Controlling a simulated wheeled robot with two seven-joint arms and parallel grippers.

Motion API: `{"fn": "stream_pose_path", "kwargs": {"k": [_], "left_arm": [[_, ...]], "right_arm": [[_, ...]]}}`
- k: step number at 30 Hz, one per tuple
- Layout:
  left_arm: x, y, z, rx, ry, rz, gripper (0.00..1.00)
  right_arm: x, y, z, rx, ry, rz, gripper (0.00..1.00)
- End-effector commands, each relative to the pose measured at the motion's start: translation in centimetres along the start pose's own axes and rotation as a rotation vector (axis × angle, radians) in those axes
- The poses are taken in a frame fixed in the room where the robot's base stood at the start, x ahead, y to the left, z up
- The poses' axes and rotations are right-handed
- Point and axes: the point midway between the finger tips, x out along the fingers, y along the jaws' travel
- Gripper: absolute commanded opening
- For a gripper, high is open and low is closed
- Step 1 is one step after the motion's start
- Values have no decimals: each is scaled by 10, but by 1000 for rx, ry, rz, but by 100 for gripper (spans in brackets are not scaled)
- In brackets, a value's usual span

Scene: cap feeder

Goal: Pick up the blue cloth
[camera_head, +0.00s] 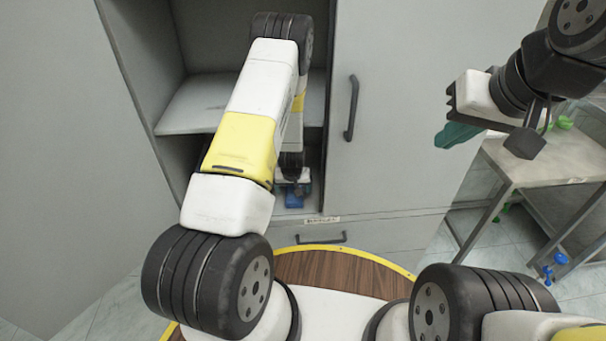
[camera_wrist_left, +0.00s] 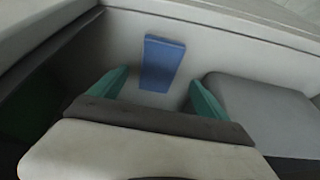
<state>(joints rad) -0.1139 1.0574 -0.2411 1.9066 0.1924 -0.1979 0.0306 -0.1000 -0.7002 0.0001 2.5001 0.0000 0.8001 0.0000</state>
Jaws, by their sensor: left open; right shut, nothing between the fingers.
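The blue cloth (camera_wrist_left: 162,63) is a flat blue rectangle on the pale floor of a cabinet compartment. In the head view the cloth (camera_head: 294,198) shows low in the open cabinet, partly hidden by my left arm's end. My left gripper (camera_wrist_left: 160,95) reaches into the compartment with its green fingers apart, one on each side of the cloth's near end in the picture. I cannot tell whether the fingers touch it. My right gripper (camera_head: 458,134) is up at the right, away from the cabinet, with its green fingers shut and empty.
The grey cabinet has a shelf (camera_head: 212,104) above the compartment and a closed door (camera_head: 400,110) with a dark handle to the right. In the wrist view a grey block-like thing (camera_wrist_left: 265,110) lies right of the gripper. A table (camera_head: 545,160) stands at the right.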

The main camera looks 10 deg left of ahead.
Motion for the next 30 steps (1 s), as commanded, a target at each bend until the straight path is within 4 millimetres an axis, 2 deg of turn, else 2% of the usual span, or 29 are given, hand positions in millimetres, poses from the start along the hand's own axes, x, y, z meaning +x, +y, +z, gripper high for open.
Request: {"fn": "stream_pose_path", "kwargs": {"k": [6,9,18,28,30], "left_arm": [[33,4,3,0,-2,0,87],[44,4,2,0,-1,1,87],[48,4,2,0,0,1,87],[48,4,2,0,0,1,22],[48,4,2,0,0,1,22]], "right_arm": [[0,0,0,0,0,0,0],[0,0,0,0,0,0,0],[0,0,0,0,0,0,0],[0,0,0,0,0,0,0],[0,0,0,0,0,0,0]]}}
